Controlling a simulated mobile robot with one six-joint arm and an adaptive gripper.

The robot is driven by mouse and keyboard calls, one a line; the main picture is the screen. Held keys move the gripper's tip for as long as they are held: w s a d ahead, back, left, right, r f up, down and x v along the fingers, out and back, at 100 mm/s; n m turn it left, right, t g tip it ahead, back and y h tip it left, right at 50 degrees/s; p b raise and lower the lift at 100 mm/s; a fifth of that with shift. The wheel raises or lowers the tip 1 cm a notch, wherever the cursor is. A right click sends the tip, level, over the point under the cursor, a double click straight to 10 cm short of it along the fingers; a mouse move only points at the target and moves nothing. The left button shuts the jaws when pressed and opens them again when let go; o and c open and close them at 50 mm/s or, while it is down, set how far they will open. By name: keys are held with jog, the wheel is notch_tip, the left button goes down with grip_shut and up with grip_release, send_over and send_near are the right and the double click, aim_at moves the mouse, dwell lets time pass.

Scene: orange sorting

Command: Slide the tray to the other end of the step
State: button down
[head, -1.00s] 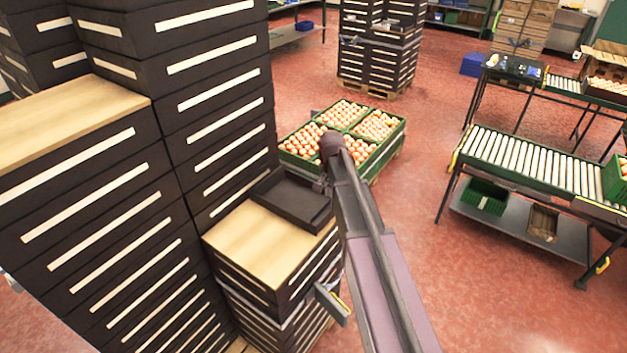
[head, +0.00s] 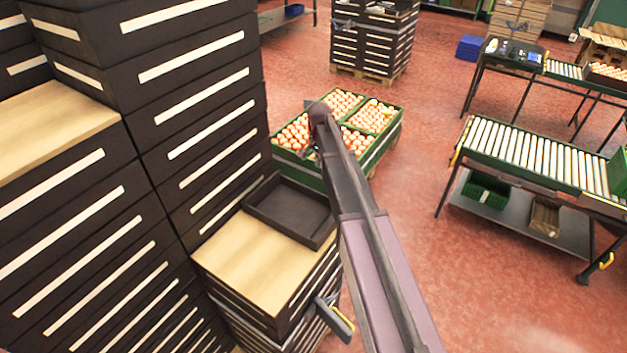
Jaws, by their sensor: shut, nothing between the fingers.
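The tray (head: 262,222) is dark, shallow and empty. It lies flat at the far end of the step (head: 245,265), a pale wooden top on a low stack of black drawers or boxes. The near part of the step is bare. My gripper (head: 308,153) is shut and empty, mostly hidden beside my arm's wrist. In the picture it is above the tray's far edge and appears apart from it, in front of the orange crates.
Tall black stacks (head: 195,110) rise left of and behind the step. Green crates of oranges (head: 372,160) stand on the floor beyond. A roller conveyor (head: 530,155) is at right. A yellow-edged handle (head: 335,318) sticks out at the step's right side. Red floor between is clear.

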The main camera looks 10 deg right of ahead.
jog(key=shift+w+a, duration=0.15)
jog(key=shift+w, duration=0.3)
jog(key=shift+r, duration=0.1)
jog(key=shift+f, duration=0.2)
jog(key=s+a+f+b, duration=0.1)
jog(key=f+b, duration=0.2)
jog(key=s+f+b, duration=0.1)
jog(key=f+b, duration=0.2)
jog(key=s+a+f+b, duration=0.1)
jog(key=f+b, duration=0.2)
jog(key=b, duration=0.1)
jog(key=shift+a+f, duration=0.3)
jog(key=shift+f, duration=0.05)
dwell(0.6)
